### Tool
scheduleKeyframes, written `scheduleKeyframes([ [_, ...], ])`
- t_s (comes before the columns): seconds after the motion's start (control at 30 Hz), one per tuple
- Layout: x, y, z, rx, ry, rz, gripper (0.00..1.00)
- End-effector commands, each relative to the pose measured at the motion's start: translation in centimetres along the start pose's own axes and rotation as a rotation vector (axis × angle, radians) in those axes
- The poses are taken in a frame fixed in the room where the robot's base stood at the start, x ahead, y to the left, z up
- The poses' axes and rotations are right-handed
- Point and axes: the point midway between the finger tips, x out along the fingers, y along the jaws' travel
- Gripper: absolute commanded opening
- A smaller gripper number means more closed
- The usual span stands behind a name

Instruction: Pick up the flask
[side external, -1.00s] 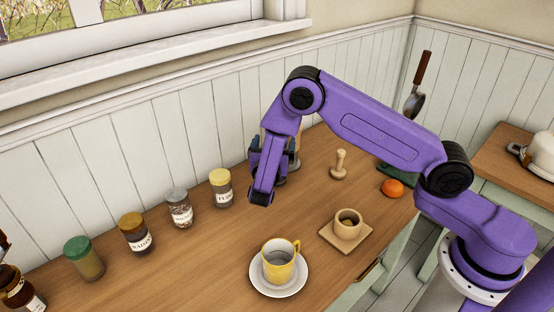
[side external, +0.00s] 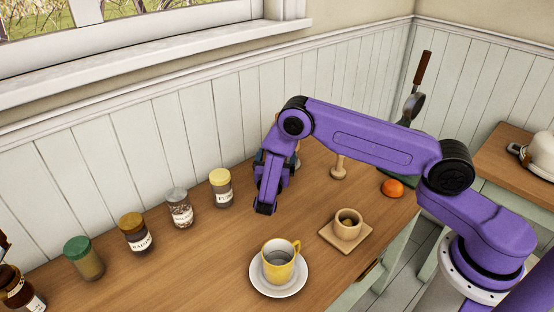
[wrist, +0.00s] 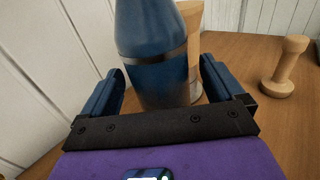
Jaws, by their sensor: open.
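The flask (wrist: 152,50) is a dark blue cylinder with a metallic band, upright on the wooden counter in the wrist view. Its top is cut off by the frame edge. My gripper (wrist: 161,72) is open, with one blue finger on either side of the flask's lower part.
A wooden object (wrist: 192,40) stands right behind the flask. A wooden pestle-like piece (side external: 339,170) stands to the right. Several jars, including a yellow-lidded one (side external: 221,190), line the wall on the left. A yellow cup (side external: 279,265) on a saucer, a small wooden pot (side external: 348,228) and an orange (side external: 392,188) are nearer.

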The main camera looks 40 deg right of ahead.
Motion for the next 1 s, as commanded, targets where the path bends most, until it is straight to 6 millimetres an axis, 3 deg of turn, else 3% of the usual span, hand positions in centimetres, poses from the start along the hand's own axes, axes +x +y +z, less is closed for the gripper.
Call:
scheduleKeyframes([
  [0.2,2.8,0.0,0.0,0.001,-0.001,-0.001,0.95],
  [0.5,3.2,0.0,0.0,-0.001,-0.001,0.001,0.95],
  [0.53,3.2,0.0,0.0,0.000,-0.001,0.001,0.91],
  [0.7,3.2,0.0,0.0,-0.001,-0.001,0.001,0.36],
  [0.8,3.2,0.1,0.2,0.002,-0.004,0.001,0.10],
  [1.0,3.2,0.1,0.2,0.002,-0.004,0.001,0.10],
])
